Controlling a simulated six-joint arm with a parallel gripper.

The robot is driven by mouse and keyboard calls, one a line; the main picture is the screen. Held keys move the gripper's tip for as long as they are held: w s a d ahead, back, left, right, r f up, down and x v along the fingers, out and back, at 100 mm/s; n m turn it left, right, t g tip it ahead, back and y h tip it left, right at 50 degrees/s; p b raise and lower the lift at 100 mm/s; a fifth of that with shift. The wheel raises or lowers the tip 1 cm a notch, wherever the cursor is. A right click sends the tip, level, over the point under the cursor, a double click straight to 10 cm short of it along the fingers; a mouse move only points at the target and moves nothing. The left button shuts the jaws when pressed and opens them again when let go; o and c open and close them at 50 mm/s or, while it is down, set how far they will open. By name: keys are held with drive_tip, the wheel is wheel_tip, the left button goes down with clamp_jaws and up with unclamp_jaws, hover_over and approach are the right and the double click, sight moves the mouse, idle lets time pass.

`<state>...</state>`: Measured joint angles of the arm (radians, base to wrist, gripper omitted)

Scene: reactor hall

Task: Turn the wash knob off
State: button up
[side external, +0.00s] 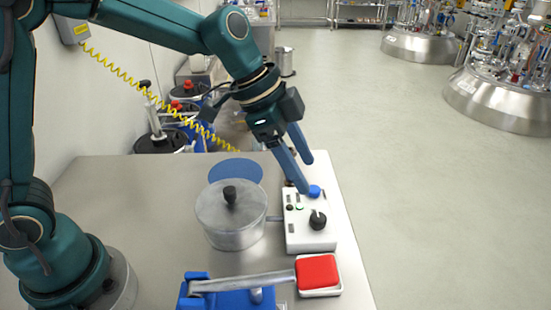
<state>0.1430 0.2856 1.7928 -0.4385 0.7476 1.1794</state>
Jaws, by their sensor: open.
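A white control box (308,232) stands on the table near its right edge. It carries a black knob (318,219) with a light mark on it and a round blue knob or button (314,192) at its far end. Small dark buttons and a lit green one line its left side. The labels are too small to read, so I cannot tell which control is the wash knob. My gripper (305,174) is open and empty, with blue fingers pointing down at the far end of the box. One fingertip is close beside the blue control; I cannot tell if they touch.
A lidded metal pot (231,220) stands left of the box, with a blue disc (236,171) behind it. A blue device with a metal lever (243,282) and a red pad (317,270) are at the front. The floor right of the table is clear.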

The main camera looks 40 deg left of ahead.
drive_tip(key=g, duration=0.1)
hover_over(316, 217)
drive_tip(key=s+a, duration=0.1)
drive_tip(key=a, duration=0.1)
wheel_tip(316, 217, down, 5)
drive_tip(key=shift+s+r, duration=0.1)
drive_tip(key=shift+x, duration=2.15)
drive_tip(key=shift+a, duration=0.1)
clamp_jaws()
